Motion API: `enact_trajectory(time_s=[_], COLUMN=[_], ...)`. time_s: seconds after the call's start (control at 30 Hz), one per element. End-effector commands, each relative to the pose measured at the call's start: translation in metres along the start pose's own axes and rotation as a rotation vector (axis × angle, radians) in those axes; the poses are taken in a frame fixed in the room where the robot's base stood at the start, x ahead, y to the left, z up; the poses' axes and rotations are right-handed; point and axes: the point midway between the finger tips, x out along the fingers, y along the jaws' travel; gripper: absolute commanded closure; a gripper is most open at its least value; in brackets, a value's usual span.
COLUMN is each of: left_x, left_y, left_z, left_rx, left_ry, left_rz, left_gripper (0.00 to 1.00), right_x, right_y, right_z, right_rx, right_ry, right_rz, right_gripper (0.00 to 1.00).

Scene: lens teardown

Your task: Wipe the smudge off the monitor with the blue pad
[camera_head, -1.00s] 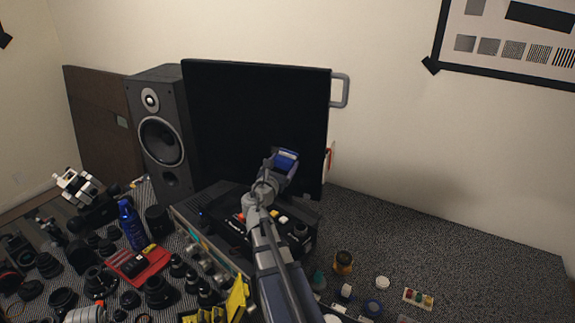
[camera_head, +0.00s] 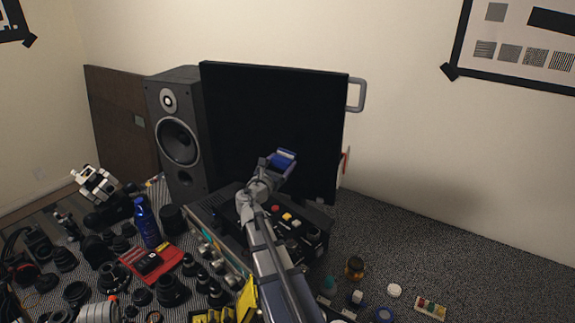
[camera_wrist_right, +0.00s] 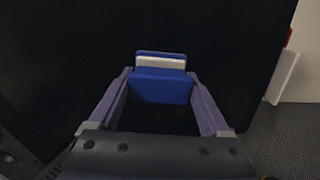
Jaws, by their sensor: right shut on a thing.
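The monitor (camera_head: 275,105) stands upright at the back, a large black panel with a grey handle on its right side. No smudge can be made out on its dark face. My right gripper (camera_head: 280,165) is shut on the blue pad (camera_head: 284,156), in front of the lower middle of the screen. In the right wrist view the blue pad (camera_wrist_right: 160,84), with a white layer, sits between the fingers of my right gripper (camera_wrist_right: 160,98), with the black screen behind. I cannot tell whether the pad touches the screen. My left gripper is not in view.
A dark speaker (camera_head: 180,135) stands left of the monitor. Lenses, a blue bottle (camera_head: 147,222) and a red mat (camera_head: 165,265) crowd the left. The patterned bench top (camera_head: 440,240) is mostly clear at right.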

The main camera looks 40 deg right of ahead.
Motion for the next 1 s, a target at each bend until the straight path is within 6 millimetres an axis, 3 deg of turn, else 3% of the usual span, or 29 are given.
enact_trajectory(time_s=[0.47, 1.0], left_x=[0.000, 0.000], left_y=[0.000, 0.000], left_z=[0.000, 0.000], left_rx=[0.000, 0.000], left_ry=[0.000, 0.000], left_rz=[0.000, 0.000], left_gripper=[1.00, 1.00], right_x=[-0.004, -0.053], right_y=[0.004, 0.003], right_z=[-0.001, -0.001], right_rx=[0.000, 0.000], right_ry=[0.000, 0.000], right_rz=[0.000, 0.000], right_gripper=[0.63, 0.63])
